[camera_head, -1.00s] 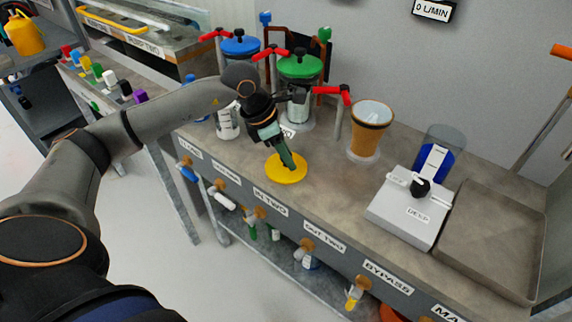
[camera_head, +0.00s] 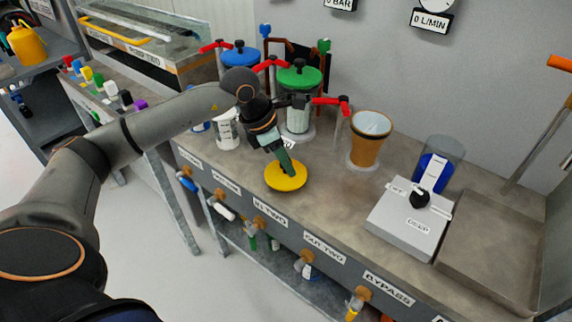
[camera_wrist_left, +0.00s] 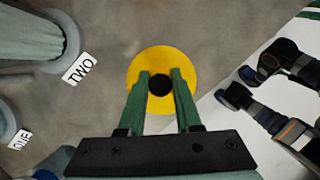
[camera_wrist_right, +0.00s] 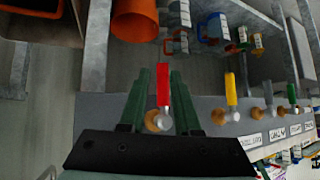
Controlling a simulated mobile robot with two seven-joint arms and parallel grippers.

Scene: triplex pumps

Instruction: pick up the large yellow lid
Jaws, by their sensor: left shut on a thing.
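The large yellow lid (camera_head: 286,178) is a round disc with a black knob, over the front part of the bench top. My left gripper (camera_head: 284,168) comes down onto it from above. In the left wrist view its fingers (camera_wrist_left: 160,84) are shut on the black knob at the middle of the lid (camera_wrist_left: 186,60). I cannot tell for sure whether the lid touches the bench. My right gripper (camera_wrist_right: 161,72) is outside the head view. Its own wrist view shows its fingers apart, with a red valve handle (camera_wrist_right: 163,88) seen in the gap.
An open amber cup (camera_head: 367,142) stands right of the lid. Behind the lid are a green-lidded jar (camera_head: 299,118) and red levers (camera_head: 329,101). A grey box with a black knob (camera_head: 409,215) stands at the right. Valves line the bench front. Bench around the lid is clear.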

